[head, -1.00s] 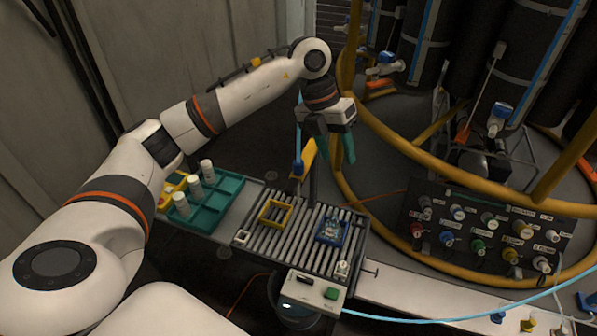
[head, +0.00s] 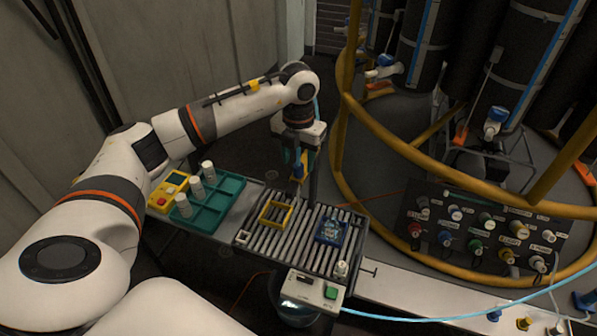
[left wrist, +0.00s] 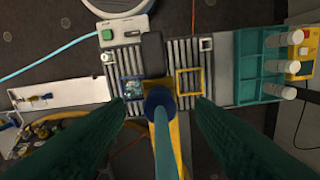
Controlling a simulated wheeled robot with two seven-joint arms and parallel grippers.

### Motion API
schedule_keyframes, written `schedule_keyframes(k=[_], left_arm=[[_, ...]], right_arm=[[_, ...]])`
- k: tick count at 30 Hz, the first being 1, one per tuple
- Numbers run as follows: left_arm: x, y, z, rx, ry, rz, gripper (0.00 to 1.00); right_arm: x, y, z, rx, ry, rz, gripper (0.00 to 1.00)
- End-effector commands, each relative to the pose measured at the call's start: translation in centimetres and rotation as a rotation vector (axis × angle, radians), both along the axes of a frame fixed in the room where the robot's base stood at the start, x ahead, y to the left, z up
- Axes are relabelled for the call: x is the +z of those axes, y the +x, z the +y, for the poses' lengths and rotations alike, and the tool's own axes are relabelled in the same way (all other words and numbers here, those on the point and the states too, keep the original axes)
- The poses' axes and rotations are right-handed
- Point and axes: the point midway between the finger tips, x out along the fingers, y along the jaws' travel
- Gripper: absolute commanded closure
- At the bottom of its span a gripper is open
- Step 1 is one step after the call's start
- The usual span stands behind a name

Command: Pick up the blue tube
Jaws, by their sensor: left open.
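The light blue tube (left wrist: 167,150) ends in a dark blue connector (left wrist: 160,98) and stands on a yellow holder just behind the roller tray. In the left wrist view, it is between my two green fingers, with a gap on each side. My left gripper (left wrist: 163,105) is open and empty. In the head view, my left gripper (head: 297,160) is right at the blue connector (head: 298,171), and its body and fingers hide most of the tube. My right gripper is not in view.
The roller tray (head: 290,250) holds a yellow frame (head: 276,214) and a blue part (head: 331,231). A teal rack (head: 228,190) with white bottles stands left. A yellow railing (head: 340,155) and a connector panel (head: 485,230) are on the right.

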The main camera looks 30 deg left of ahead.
Motion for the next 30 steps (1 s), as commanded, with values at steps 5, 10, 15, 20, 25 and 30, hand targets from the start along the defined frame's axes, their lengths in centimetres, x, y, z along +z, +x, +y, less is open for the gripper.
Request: schedule_keyframes(k=[5, 10, 15, 20, 25, 30], left_arm=[[-2.3, 0.0, 0.0, 0.000, 0.001, 0.003, 0.50], [-2.9, 0.1, 0.0, -0.001, 0.000, 0.001, 0.50], [-2.8, 0.1, 0.0, -0.001, 0.000, 0.000, 0.57], [-2.8, 0.1, 0.0, -0.001, 0.000, 0.000, 0.83], [-2.8, 0.1, 0.0, -0.001, 0.000, 0.000, 0.94], [-2.7, 0.1, 0.0, -0.001, 0.000, 0.000, 0.95]], right_arm=[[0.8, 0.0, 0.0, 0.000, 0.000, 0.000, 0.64], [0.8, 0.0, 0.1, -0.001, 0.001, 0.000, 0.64], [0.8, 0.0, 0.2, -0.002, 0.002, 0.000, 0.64], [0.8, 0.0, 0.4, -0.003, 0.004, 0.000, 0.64], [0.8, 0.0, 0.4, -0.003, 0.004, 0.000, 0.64], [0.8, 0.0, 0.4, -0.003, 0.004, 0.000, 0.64]])
